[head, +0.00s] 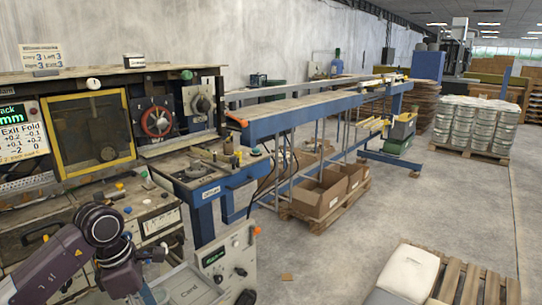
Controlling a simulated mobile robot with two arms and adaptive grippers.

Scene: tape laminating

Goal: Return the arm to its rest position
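My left arm (98,225) comes in at the lower left of the head view. It bends at a dark joint and runs down towards the bottom edge, in front of the machine. Its lower end is small and partly cut off, and I cannot make out its fingertips or whether it holds anything. My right arm and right gripper are not in view.
The machine (165,172) with dials and a yellow-framed window (90,130) stands close behind my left arm. A control box (228,262) is to its right. A long blue conveyor (290,118) runs back. A pallet (470,285) lies at lower right.

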